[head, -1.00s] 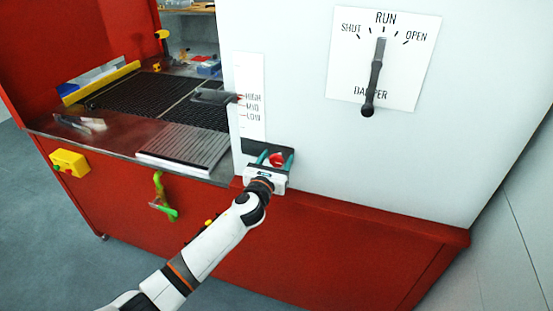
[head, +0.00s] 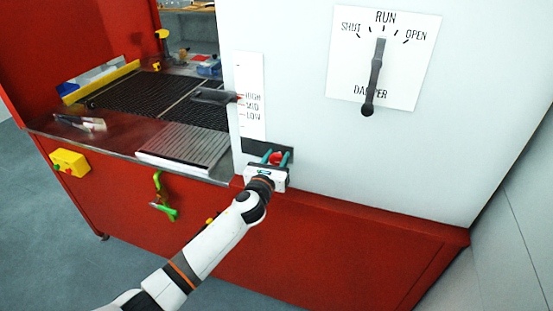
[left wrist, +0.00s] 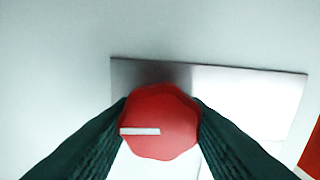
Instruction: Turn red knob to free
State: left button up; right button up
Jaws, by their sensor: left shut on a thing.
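The red knob (left wrist: 160,110) sits in front of a pale plate (left wrist: 240,100) in the left wrist view, with a white mark on its face lying level, left of the middle. My left gripper (left wrist: 160,118) is shut on the knob, one dark finger at each side. In the head view the knob (head: 277,158) shows small between the teal fingers of my left gripper (head: 276,158), low on the white housing. Any lettering on the plate is hidden or unreadable. My right gripper is not in view.
A damper lever (head: 373,78) hangs on a labelled plate above right. A scale with HIGH, MID and LOW (head: 252,100) is above the knob. A mesh belt (head: 145,95), a yellow button box (head: 70,162) and a green handle (head: 162,195) are at the left.

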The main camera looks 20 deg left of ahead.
pick_arm(q)
jog(key=n, duration=0.6)
jog(key=n+b, duration=0.1)
jog(key=n, duration=0.1)
jog(key=shift+a+f+n, duration=0.15)
jog(key=shift+n, duration=0.15)
jog(key=n, duration=0.4)
jog(key=shift+b, duration=0.35)
jog(key=shift+f+n, duration=0.15)
jog(key=shift+n, duration=2.15)
jog(key=o, duration=1)
jog(key=shift+s, duration=0.15)
